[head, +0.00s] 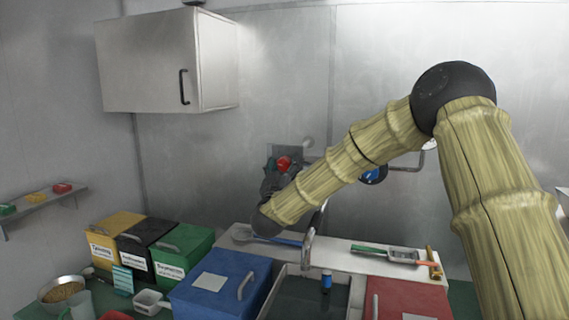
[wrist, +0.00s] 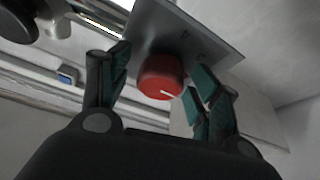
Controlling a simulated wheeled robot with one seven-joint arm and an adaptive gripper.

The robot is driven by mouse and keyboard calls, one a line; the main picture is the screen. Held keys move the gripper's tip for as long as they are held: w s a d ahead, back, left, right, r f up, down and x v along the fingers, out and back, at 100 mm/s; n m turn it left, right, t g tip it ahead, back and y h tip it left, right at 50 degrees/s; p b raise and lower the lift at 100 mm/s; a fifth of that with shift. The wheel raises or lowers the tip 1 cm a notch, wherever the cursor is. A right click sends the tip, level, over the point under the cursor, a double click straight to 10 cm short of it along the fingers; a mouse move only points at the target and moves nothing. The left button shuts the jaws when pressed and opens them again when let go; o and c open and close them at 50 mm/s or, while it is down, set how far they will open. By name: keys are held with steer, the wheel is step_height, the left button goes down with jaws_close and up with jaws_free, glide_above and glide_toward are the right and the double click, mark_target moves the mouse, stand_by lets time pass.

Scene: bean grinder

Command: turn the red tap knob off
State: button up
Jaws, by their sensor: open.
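The red tap knob (head: 284,163) sits on a grey plate on the back wall in the head view, just beyond the end of my arm. In the wrist view the red knob (wrist: 161,77) stands out from its plate (wrist: 185,36), with a white mark on its face and blurred marks on the plate. My gripper (wrist: 160,66) is open, one teal finger on each side of the knob. The left finger is clearly apart from it; the right one is close, and I cannot tell whether it touches. In the head view my gripper (head: 272,165) is partly hidden by my wrist.
A blue knob (head: 373,175) shows on the wall behind my arm. Below are a faucet (head: 309,243) and a sink (head: 296,297). A cabinet (head: 160,62) hangs upper left.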

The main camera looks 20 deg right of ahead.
steer(key=shift+w, duration=0.15)
steer(key=shift+r, duration=0.1)
steer(key=c, duration=1)
steer(key=shift+c, duration=0.2)
